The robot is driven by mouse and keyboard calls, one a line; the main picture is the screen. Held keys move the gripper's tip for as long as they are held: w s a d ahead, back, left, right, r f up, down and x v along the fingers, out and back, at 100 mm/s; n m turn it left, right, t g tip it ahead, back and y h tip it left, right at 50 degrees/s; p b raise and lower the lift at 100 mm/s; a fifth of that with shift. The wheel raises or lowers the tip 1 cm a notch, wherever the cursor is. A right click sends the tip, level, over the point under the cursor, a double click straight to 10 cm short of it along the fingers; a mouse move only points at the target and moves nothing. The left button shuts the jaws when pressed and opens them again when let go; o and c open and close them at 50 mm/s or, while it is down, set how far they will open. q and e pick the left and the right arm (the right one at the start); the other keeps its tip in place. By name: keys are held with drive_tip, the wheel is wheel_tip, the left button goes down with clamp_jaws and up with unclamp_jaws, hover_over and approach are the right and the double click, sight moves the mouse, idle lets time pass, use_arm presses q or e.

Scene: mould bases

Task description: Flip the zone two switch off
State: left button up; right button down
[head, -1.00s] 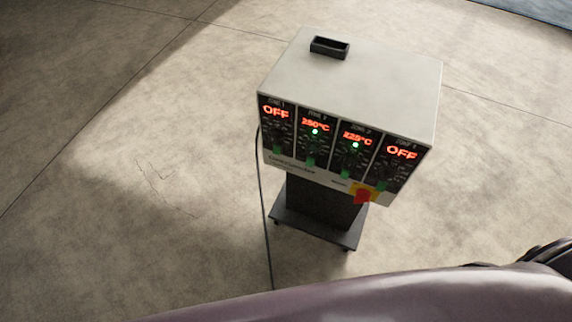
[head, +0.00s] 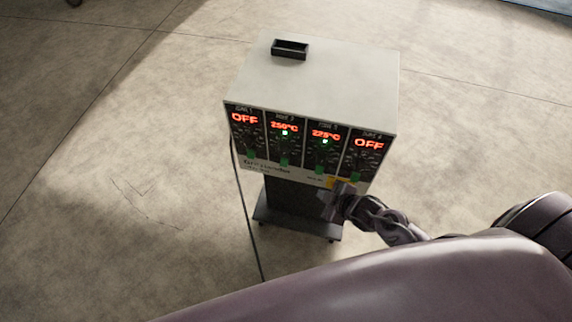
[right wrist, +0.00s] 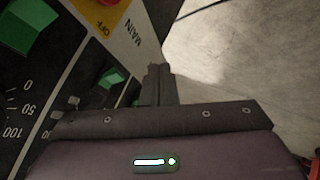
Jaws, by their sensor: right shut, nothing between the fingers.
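The grey controller box (head: 320,75) has four zone panels on its front. The zone two panel shows a red 250°C readout (head: 284,127) and a lit green light (head: 285,133). Its green switch (head: 284,161) sits low on the panel. My right gripper (head: 338,190) is shut and empty, in front of the box's lower right, covering most of the yellow main switch plate (head: 333,181). In the right wrist view the closed fingers (right wrist: 158,82) are beside the box front, near two green switches (right wrist: 108,80) (right wrist: 28,25). My left gripper is out of view.
Zone one and zone four read OFF; zone three (head: 325,135) reads 225°C with its light lit. The main switch shows red on yellow in the right wrist view (right wrist: 100,22). A black cable (head: 246,215) hangs at the left of the dark stand (head: 297,212).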

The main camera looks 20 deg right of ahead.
sight(285, 160)
drive_tip(key=a+r+n+y, duration=0.1)
drive_tip(key=a+r, duration=0.1)
drive_tip(key=r, duration=0.3)
drive_tip(key=w+a+r+n+t+y, duration=0.1)
drive_tip(key=a+r+n, duration=0.1)
drive_tip(key=r, duration=0.4)
drive_tip(key=shift+w+a+r, duration=0.2)
drive_tip(key=shift+w+a, duration=0.05)
drive_tip(key=shift+a, duration=0.6)
drive_tip(key=d+f+x, duration=0.1)
drive_tip(key=d+x, duration=0.1)
drive_tip(key=x, duration=1.1)
drive_tip(key=shift+d+f, duration=0.15)
